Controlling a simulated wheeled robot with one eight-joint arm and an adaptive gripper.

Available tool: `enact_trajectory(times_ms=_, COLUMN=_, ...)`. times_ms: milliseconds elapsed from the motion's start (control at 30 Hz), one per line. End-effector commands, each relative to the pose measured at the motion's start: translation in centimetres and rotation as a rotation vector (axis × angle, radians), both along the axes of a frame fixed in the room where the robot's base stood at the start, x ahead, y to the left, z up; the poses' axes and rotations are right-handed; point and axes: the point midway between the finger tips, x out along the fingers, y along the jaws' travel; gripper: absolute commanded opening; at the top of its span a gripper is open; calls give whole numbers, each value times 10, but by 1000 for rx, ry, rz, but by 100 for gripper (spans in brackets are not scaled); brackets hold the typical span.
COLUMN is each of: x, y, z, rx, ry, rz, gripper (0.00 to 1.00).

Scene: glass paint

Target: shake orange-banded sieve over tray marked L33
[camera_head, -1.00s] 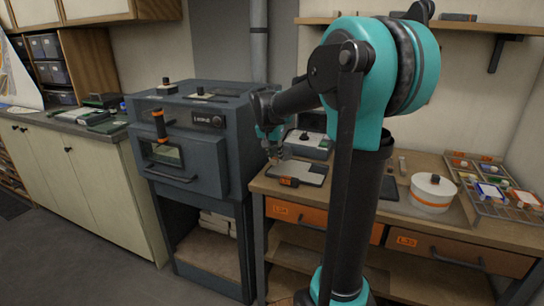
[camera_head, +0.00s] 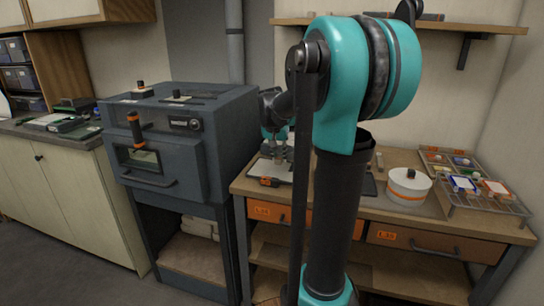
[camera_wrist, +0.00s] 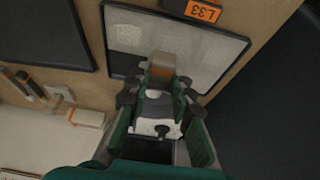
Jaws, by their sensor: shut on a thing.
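The tray marked L33 (camera_wrist: 228,50) is a flat, pale panel in a dark frame with an orange label at its edge. In the head view the tray (camera_head: 256,170) lies on the wooden bench, partly hidden by my arm. My gripper (camera_wrist: 160,92) points down over the tray and is shut on a small pale block with an orange-brown band (camera_wrist: 163,62), which I take as part of the orange-banded sieve. The sieve's body is mostly hidden by the fingers. A white piece with a black knob shows between them. In the head view my gripper (camera_head: 277,150) is small and partly hidden.
A white round pot with an orange band and dark knob (camera_head: 409,190) stands on the bench to the right. A grey kiln-like cabinet (camera_head: 175,140) stands left of the bench. A dark panel (camera_wrist: 45,32) lies beside the tray.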

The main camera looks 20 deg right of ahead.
Motion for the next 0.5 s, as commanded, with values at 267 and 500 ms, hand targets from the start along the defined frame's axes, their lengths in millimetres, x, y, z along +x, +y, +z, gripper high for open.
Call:
enact_trajectory(times_ms=267, x=-5, y=-26, z=0, rx=-1, ry=-1, rz=-2, gripper=0)
enact_trajectory(times_ms=500, x=-9, y=-47, z=0, rx=0, ry=0, rz=-2, gripper=0)
